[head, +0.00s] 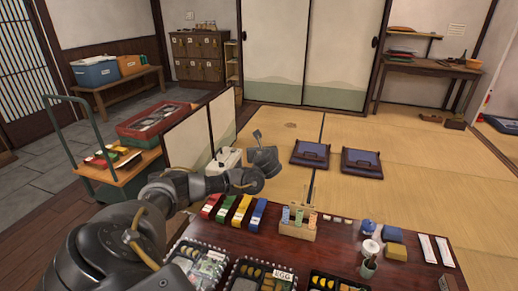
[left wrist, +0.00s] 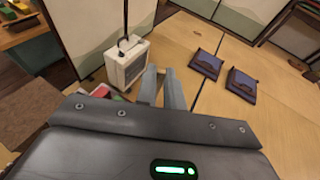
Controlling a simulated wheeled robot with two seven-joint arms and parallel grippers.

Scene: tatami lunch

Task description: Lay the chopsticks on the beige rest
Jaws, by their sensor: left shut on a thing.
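My left gripper (head: 257,135) is raised beyond the far left edge of the dark table (head: 328,240), well away from the rests. In the left wrist view its two grey fingers (left wrist: 162,88) are close together. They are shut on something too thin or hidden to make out. Small pale rests (head: 337,219) lie in a row on the table; which one is beige is too small to tell. I cannot tell whether these are chopsticks. My right gripper is out of view.
Coloured boxes (head: 241,210) and bento boxes (head: 198,264) fill the table's left and front. A blue-and-white pot (head: 368,227), a cup (head: 368,268) and folded cloths (head: 395,252) stand right. Two cushions (head: 310,153) lie beyond. A white box (left wrist: 127,62) stands near my left gripper.

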